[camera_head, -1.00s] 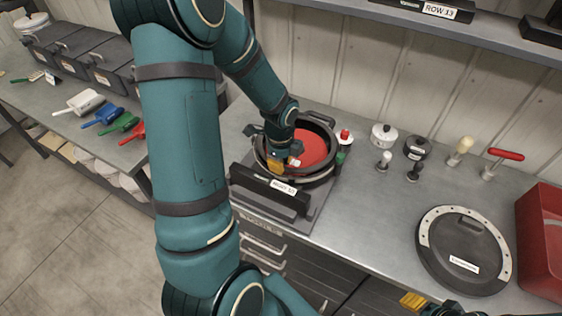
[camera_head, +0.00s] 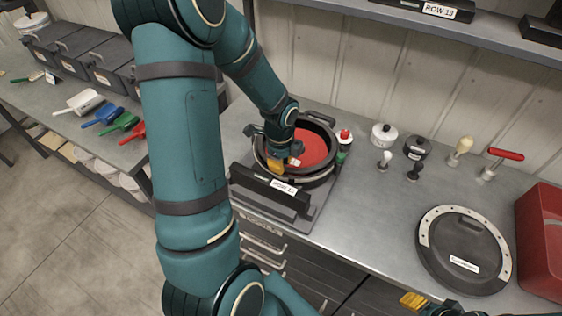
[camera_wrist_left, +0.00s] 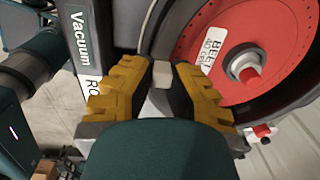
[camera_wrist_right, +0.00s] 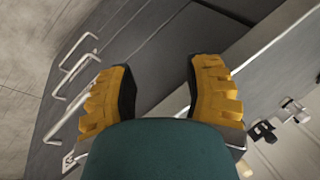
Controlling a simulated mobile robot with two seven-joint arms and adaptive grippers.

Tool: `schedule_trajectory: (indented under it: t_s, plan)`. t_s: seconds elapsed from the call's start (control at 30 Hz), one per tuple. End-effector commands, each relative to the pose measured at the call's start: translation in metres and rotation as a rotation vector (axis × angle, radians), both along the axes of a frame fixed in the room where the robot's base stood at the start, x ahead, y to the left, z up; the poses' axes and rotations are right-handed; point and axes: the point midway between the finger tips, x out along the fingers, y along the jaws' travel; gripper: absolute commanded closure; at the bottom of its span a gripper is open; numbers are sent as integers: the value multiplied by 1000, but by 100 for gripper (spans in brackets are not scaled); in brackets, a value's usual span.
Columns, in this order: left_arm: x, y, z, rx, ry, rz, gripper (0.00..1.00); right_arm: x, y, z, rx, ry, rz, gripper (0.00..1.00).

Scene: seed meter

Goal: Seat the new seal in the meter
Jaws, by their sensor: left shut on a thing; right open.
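The black round meter (camera_head: 322,122) stands open on a grey base at the bench's left, with a red disc (camera_head: 313,148) inside. The disc and its white label also show in the left wrist view (camera_wrist_left: 200,52). My left gripper (camera_head: 285,165) is at the meter's near side. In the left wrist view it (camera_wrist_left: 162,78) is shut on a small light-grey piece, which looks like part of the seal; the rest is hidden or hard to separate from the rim. My right gripper (camera_wrist_right: 160,85) is open and empty before the drawers, low at the head view's bottom edge (camera_head: 413,300).
A black lid with a pale rim (camera_head: 465,250) lies flat on the bench, beside a red bin (camera_head: 540,240). Small knobs, a red-handled tool (camera_head: 505,154) and a red-capped bottle (camera_head: 344,145) stand behind. Bare bench lies between meter and lid.

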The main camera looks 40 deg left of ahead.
Motion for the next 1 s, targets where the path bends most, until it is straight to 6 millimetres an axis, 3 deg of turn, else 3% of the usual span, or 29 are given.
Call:
schedule_trajectory:
  t_s: [1.0]
  plan:
    - [0, 0, -8, 0, 0, 0, 100, 0, 0, -6, 0, 0, 0, 49]
